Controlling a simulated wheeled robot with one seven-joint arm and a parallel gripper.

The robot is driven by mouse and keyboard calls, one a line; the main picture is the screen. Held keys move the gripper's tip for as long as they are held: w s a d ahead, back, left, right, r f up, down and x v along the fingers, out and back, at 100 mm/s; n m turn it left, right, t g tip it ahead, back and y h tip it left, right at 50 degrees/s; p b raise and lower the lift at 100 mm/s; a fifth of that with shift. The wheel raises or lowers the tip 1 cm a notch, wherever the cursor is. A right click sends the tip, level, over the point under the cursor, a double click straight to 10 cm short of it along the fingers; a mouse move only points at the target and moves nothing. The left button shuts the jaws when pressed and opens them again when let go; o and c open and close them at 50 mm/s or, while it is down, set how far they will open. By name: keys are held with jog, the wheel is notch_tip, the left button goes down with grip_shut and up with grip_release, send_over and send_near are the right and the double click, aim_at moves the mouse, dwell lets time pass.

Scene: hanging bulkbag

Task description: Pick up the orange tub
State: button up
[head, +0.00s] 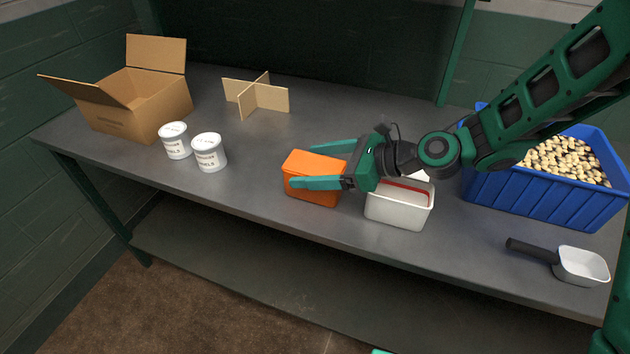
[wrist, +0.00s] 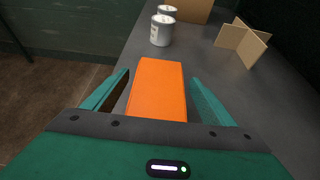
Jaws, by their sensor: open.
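The orange tub (head: 312,165) stands on the grey table near its front edge, left of a white tub. My gripper (head: 318,166) is open, with its green fingers on either side of the orange tub. In the wrist view the orange tub (wrist: 158,90) lies between the two fingers (wrist: 160,88), with a visible gap to the left finger. Whether the right finger touches it is hard to tell. The tub's far lower part is hidden behind the near finger in the head view.
A white tub (head: 398,210) with red inside stands just right of the orange one, under my wrist. A blue bin (head: 535,200) of pale pieces and a scoop (head: 580,266) are farther right. Two white cups (head: 209,153), a cardboard box (head: 135,105) and a wooden divider (head: 262,97) stand left.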

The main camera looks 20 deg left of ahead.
jog(key=c, duration=1.5)
jog(key=shift+c, duration=1.1)
jog(key=shift+r, duration=0.15)
